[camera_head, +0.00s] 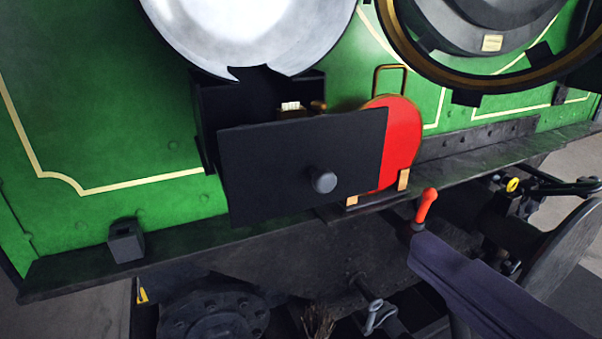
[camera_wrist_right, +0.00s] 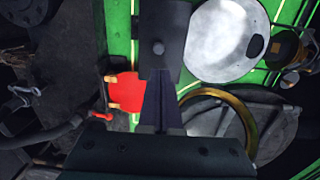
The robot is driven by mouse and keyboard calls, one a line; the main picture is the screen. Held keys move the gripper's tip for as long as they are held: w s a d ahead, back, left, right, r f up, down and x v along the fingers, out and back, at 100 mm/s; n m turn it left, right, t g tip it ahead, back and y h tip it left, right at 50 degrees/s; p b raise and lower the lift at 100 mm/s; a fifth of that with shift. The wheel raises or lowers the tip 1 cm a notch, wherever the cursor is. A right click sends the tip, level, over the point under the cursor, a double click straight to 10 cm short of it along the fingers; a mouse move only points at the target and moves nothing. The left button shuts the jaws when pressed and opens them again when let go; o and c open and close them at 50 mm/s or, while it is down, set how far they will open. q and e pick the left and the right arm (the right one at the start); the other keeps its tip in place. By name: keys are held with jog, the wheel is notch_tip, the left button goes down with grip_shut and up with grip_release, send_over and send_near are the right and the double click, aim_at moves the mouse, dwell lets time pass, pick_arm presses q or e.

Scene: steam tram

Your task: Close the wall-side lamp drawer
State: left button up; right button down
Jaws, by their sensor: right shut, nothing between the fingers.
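A black lamp drawer (camera_head: 260,178) stands pulled out from the green tram front, below a round silver lamp. Its flat front carries a round grey knob (camera_head: 323,180). A small pale and brass-coloured item (camera_head: 290,107) shows behind the drawer front. My right gripper (camera_head: 420,246) is shut and empty, right of and below the drawer front, apart from the knob. In the right wrist view the shut fingers (camera_wrist_right: 160,78) point toward the drawer front (camera_wrist_right: 168,22) and its knob (camera_wrist_right: 158,47); whether they touch it I cannot tell. My left gripper is not in view.
A red disc (camera_head: 402,140) with a brass handle stands on the ledge (camera_head: 190,240) right behind the drawer's right edge. An orange-red lever handle (camera_head: 427,203) sticks up close to my right gripper. A large gold-rimmed round housing (camera_head: 400,50) is at upper right.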

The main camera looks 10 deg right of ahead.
aim_at(330, 181)
jog(key=p+x, duration=0.1)
jog(key=x, duration=0.8)
jog(key=shift+w+a, duration=0.15)
jog(key=shift+w, duration=0.1)
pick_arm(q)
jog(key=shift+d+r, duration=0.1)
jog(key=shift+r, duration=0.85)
pick_arm(e)
jog(key=shift+w+a, duration=0.15)
jog(key=shift+w, duration=0.4)
